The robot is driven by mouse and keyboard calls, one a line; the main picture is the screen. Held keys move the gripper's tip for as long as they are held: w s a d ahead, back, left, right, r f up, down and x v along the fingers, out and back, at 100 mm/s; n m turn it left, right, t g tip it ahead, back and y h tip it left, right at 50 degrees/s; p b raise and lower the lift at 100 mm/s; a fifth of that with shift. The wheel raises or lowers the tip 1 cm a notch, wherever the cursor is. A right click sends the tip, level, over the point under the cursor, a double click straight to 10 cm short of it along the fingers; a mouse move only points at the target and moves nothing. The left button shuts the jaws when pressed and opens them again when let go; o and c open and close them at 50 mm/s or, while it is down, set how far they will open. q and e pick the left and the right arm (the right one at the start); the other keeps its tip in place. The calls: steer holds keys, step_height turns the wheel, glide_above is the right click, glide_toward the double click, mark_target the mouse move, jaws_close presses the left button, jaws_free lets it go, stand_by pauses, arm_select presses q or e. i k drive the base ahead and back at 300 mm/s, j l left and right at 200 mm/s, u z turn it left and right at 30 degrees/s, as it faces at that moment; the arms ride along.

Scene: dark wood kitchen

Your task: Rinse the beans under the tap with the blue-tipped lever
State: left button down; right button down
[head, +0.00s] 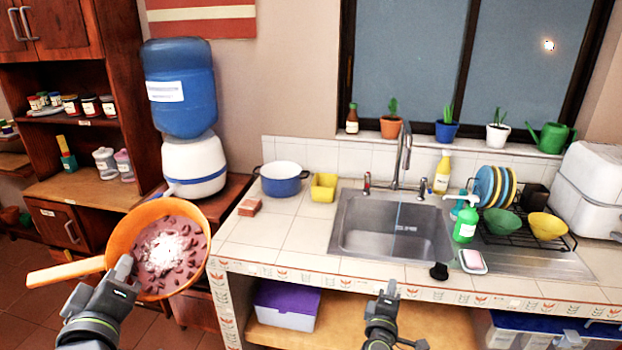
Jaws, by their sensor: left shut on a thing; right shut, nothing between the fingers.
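An orange long-handled pan or strainer (125,232) is at the left, with dark reddish beans (187,262) and a whitish patch in its middle. My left gripper (124,268) is shut on it near where the handle meets the bowl, and holds it left of the counter. The tap (404,150) rises behind the steel sink (388,240). A red-tipped lever (367,182) is left of the tap and a blue-tipped lever (422,187) is right of it. A faint thin line, perhaps water, drops from the spout. My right gripper (389,289) is shut and empty before the counter's front edge.
A blue pot (281,181), yellow container (323,187) and brick-like block (249,207) stand left of the sink. A green soap bottle (465,226), soap dish (472,263) and dish rack (520,238) are at its right. A water dispenser (193,165) stands behind the pan.

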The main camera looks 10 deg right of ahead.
mark_target(424, 180)
steer(key=i+l, duration=1.3)
steer(key=l, duration=0.15)
steer(key=i+l, duration=0.1)
steer(key=l, duration=0.35)
steer(key=i+u, duration=0.05)
